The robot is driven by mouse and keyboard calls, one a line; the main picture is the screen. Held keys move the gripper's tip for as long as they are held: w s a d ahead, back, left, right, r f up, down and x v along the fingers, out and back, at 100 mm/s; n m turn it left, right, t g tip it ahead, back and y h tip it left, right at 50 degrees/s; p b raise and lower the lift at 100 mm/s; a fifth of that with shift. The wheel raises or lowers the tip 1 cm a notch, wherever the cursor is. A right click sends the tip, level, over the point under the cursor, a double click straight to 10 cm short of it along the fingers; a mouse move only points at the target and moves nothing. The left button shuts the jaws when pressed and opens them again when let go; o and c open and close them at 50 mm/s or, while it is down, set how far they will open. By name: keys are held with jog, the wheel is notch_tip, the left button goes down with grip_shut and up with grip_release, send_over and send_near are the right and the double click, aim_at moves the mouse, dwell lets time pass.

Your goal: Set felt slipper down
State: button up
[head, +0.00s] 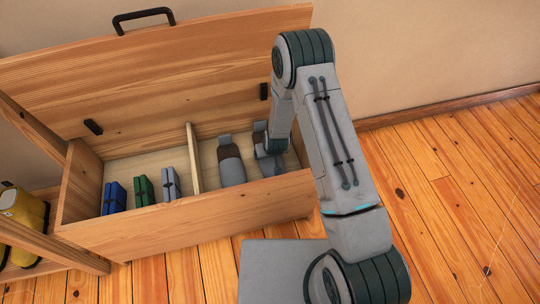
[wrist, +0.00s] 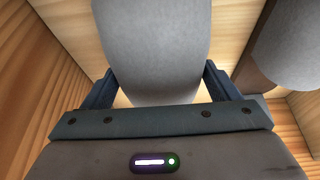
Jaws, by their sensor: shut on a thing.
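A grey felt slipper (wrist: 152,45) fills the middle of the wrist view, with my gripper (wrist: 158,85) shut on it, one finger on each side. In the head view this slipper (head: 260,127) is in the right compartment of the open wooden chest (head: 190,225), mostly hidden by my arm and gripper (head: 270,150). I cannot tell whether its sole touches the chest floor. A matching grey slipper with a brown inside (head: 232,170) lies just left of it, apart from it; it also shows at the right of the wrist view (wrist: 290,45).
A wooden divider (head: 194,158) splits the chest. Its left compartment holds a blue bundle (head: 114,198), a green bundle (head: 143,191) and a grey-blue bundle (head: 171,184). The raised lid (head: 170,75) stands behind. Yellow boots (head: 24,215) stand on a rack at left. The right floor is clear.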

jog(key=shift+f, duration=0.1)
jog(key=shift+f, duration=0.15)
jog(key=o, duration=0.9)
jog(key=shift+o, duration=0.2)
